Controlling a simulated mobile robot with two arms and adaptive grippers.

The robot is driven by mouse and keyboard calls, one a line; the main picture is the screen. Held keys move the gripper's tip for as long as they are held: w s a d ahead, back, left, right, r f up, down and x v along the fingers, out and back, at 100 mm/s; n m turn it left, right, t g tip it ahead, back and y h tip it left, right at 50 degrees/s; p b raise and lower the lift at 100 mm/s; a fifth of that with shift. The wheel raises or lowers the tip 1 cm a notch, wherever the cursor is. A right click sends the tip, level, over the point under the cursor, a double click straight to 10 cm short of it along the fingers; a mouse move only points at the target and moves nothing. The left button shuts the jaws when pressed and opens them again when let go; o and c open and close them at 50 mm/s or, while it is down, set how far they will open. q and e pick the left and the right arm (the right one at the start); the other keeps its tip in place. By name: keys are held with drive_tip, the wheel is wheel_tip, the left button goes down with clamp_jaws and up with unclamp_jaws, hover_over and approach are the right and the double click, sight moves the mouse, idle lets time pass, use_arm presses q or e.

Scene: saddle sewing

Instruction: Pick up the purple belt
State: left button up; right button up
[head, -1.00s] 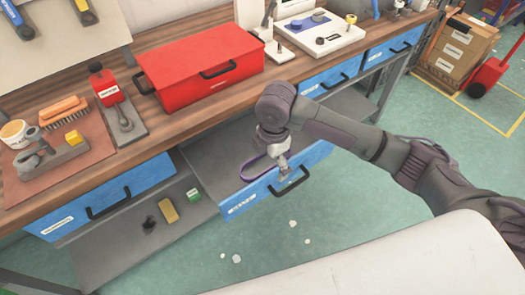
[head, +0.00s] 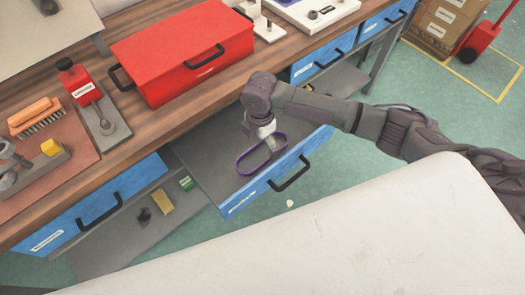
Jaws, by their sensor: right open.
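The purple belt (head: 243,165) lies as a loop on the grey floor of an open drawer (head: 208,163) with a blue front. My right gripper (head: 268,141) is over the drawer, pointing down at the right end of the belt. It is open; its fingertips are small and partly hidden, so I cannot tell whether they touch the belt. My left gripper is not in view.
The drawer's blue front (head: 270,180) with a black handle stands on the near side of the belt. A red toolbox (head: 185,55) sits on the wooden bench above. A white surface (head: 330,240) fills the foreground.

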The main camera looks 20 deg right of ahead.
sight(260, 157)
drive_tip(key=f, duration=0.4)
drive_tip(key=shift+s+a+f+p, duration=0.15)
drive_tip(key=shift+s+a+p, duration=0.1)
drive_tip(key=shift+p, duration=0.1)
drive_tip(key=shift+f, duration=0.45)
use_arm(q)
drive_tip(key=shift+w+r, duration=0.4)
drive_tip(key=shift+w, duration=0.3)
use_arm(e)
drive_tip(key=c, duration=1.3)
